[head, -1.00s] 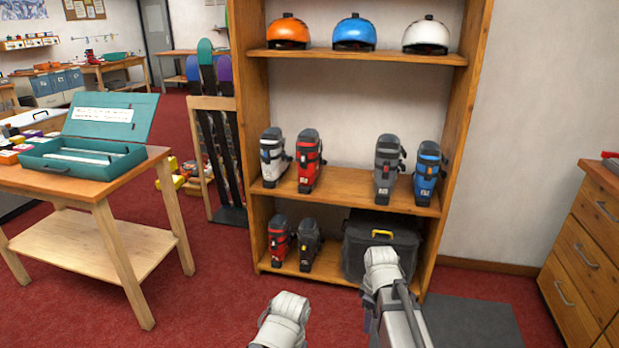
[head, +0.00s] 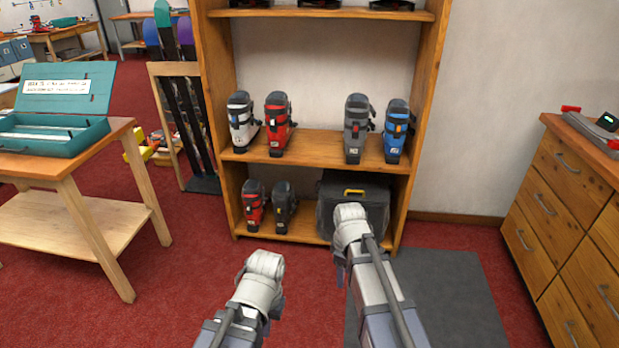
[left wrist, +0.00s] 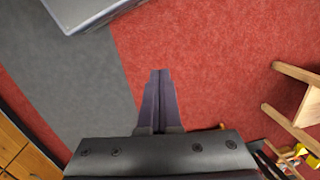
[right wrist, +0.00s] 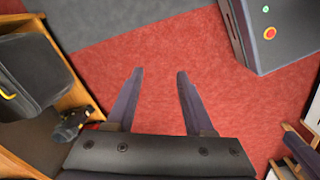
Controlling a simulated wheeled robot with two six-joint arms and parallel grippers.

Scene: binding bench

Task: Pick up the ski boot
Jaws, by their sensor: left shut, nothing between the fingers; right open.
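Ski boots stand upright on a wooden shelf unit. The middle shelf holds a white boot (head: 242,122), a red boot (head: 278,124), a grey boot (head: 356,128) and a blue boot (head: 397,130). The bottom shelf holds a smaller red boot (head: 253,204) and a smaller black boot (head: 284,207). A dark boot-like shape (right wrist: 72,126) shows at the left of the right wrist view. My left gripper (left wrist: 160,72) is shut and empty above the floor. My right gripper (right wrist: 159,70) is open and empty above red carpet. Both are apart from the boots.
A black case (head: 335,195) sits on the bottom shelf, partly behind my right arm. A wooden table (head: 62,168) with a teal box (head: 52,140) stands left, drawers (head: 560,185) right. Skis (head: 185,115) lean beside the shelf. Red carpet and a grey mat (head: 455,300) lie in front.

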